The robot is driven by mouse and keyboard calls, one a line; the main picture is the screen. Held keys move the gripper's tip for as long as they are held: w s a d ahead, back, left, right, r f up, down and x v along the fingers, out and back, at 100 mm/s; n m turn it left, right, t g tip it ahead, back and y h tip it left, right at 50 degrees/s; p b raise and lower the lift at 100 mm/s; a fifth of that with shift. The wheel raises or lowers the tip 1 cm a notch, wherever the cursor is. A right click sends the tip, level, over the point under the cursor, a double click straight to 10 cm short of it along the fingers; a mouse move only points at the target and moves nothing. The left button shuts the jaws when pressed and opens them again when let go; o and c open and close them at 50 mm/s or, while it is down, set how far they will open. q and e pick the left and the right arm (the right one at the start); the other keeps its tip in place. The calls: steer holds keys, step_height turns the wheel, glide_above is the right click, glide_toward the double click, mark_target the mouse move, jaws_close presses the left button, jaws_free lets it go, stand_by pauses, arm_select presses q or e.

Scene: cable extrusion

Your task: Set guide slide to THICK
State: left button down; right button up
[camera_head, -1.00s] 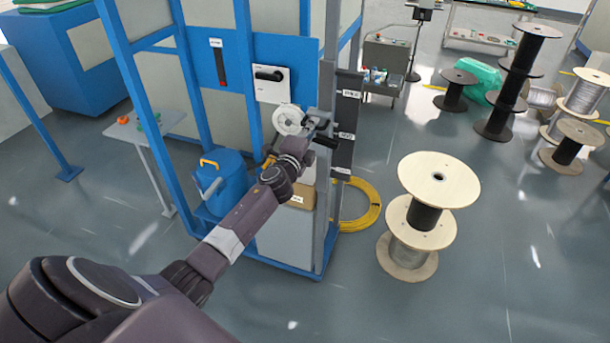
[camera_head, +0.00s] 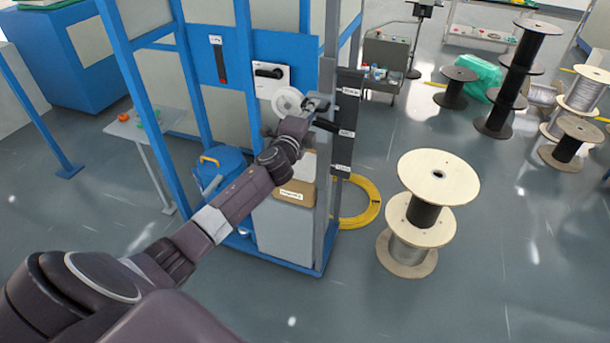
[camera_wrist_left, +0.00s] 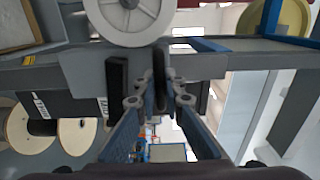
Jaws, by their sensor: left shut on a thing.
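The guide slide, with a black handle (camera_head: 325,125), sits on a grey upright post at the front of the blue frame. My left gripper (camera_head: 316,106) is at the slide, shut on its dark handle; the fingers close around it in the left wrist view (camera_wrist_left: 160,92). A black label strip (camera_head: 345,150) beside the post carries several white labels, too small to read surely. The handle is a little above the middle label (camera_head: 346,133) and below the upper label (camera_head: 350,92). A white wheel (camera_head: 287,102) is just left of the gripper. My right gripper is not in view.
A blue frame (camera_head: 240,75) with a switch panel (camera_head: 271,82) stands behind my arm. A yellow coil (camera_head: 372,205) and wooden spools (camera_head: 438,178) stand on the floor to the right.

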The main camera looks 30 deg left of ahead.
arm_select(q)
steer(key=shift+r, duration=3.05)
steer(key=c, duration=2.5)
jaws_free()
steer(key=o, duration=0.6)
steer(key=shift+f, duration=0.1)
steer(key=shift+c, duration=0.2)
steer(key=shift+o, duration=0.3)
steer(key=shift+f, duration=0.1)
steer(key=v, duration=0.8)
steer(key=shift+f, duration=0.15)
